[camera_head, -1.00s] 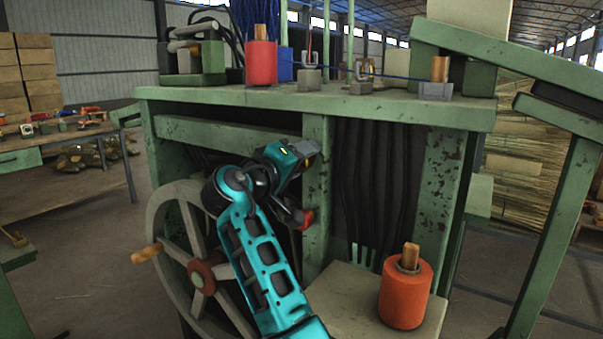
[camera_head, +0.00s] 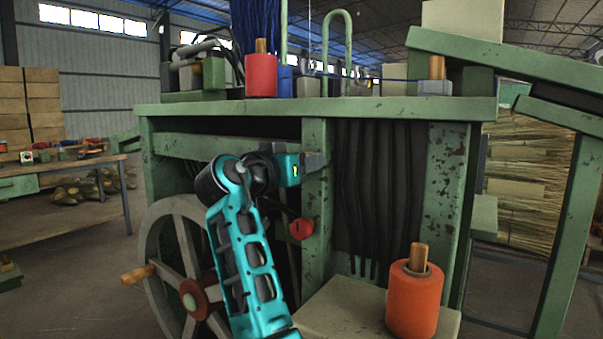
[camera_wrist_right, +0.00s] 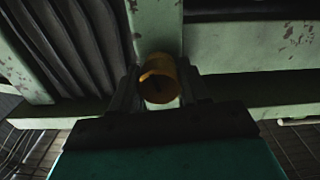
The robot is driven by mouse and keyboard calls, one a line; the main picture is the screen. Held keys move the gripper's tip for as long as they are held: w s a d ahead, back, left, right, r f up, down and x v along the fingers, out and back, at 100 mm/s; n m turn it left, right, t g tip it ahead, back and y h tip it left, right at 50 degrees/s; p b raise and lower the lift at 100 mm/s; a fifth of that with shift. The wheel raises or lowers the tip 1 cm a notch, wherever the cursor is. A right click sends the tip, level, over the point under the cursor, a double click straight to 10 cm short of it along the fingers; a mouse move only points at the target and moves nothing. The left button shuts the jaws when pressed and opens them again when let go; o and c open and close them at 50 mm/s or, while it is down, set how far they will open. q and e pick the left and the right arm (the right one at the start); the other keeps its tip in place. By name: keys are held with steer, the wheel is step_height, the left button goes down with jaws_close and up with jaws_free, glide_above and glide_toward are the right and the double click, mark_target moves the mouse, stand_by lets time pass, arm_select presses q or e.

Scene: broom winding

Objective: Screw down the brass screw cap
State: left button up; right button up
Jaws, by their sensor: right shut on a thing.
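My right gripper (camera_head: 317,161) is at the front of the green machine (camera_head: 315,110), against its middle post below the top. In the right wrist view, its two dark fingers (camera_wrist_right: 158,92) stand on either side of the brass screw cap (camera_wrist_right: 158,78). The gripper is shut on the cap, which sits against the green post. The cap's round outer end with a dark mark faces the camera. In the head view the cap is hidden by the fingers. My left gripper is not in view.
A red knob (camera_head: 301,228) sits just below my right gripper. A spoked handwheel (camera_head: 177,270) with a wooden handle is at lower left. An orange spool (camera_head: 414,300) stands on a pale platform at lower right. A red spool (camera_head: 261,75) stands on the machine's top.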

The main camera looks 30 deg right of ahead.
steer(key=shift+m+b, duration=0.35)
steer(key=shift+m, duration=0.35)
steer(key=o, duration=1)
steer(key=shift+o, duration=0.2)
steer(key=shift+a, duration=0.15)
steer(key=v, duration=1.2)
steer(key=shift+s+a+p, duration=0.25)
steer(key=shift+a+p, duration=0.05)
steer(key=shift+p, duration=0.05)
